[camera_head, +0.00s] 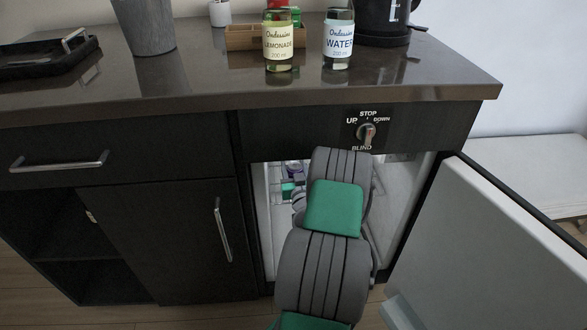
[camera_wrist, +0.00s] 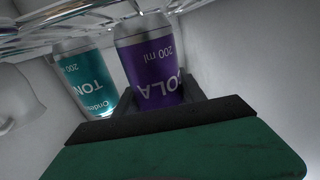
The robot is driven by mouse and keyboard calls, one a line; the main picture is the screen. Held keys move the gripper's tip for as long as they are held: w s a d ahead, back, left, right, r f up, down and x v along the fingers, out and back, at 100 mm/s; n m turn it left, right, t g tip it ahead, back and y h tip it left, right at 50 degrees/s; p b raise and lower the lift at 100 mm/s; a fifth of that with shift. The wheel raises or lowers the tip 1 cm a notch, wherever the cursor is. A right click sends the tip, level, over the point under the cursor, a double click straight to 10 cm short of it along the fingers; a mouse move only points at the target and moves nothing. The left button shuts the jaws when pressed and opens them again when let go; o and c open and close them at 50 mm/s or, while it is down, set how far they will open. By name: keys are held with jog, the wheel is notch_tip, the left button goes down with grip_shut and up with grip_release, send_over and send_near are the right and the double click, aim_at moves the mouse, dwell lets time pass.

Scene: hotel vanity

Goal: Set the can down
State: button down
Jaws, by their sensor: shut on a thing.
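A purple cola can (camera_wrist: 153,68) is held between the dark fingers of my gripper (camera_wrist: 160,92), which is shut on it. Its lettering is upside down in the wrist view. A teal tonic can (camera_wrist: 86,80) stands close beside it on the left in that view. The clear shelf (camera_wrist: 60,22) runs across the top of the wrist view at the cans' ends. I cannot tell whether the cola can touches it. In the head view my arm reaches into the open fridge (camera_head: 271,215) and hides most of the gripper and the held can.
The open fridge door (camera_head: 480,235) stands at the right. The dark counter (camera_head: 200,82) is above, with a lemonade bottle (camera_head: 278,42), a water bottle (camera_head: 338,42) and a black kettle (camera_head: 385,22). A knob (camera_head: 367,131) sits on the front above the opening.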

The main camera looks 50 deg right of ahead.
jog(key=shift+f, duration=0.15)
jog(key=c, duration=0.7)
grip_release()
jog(key=shift+s+a, duration=0.15)
jog(key=shift+s, duration=0.05)
jog(key=v, duration=1.1)
jog(key=shift+s+a+b, duration=0.15)
jog(key=shift+s+b, duration=0.1)
jog(key=shift+b, duration=0.15)
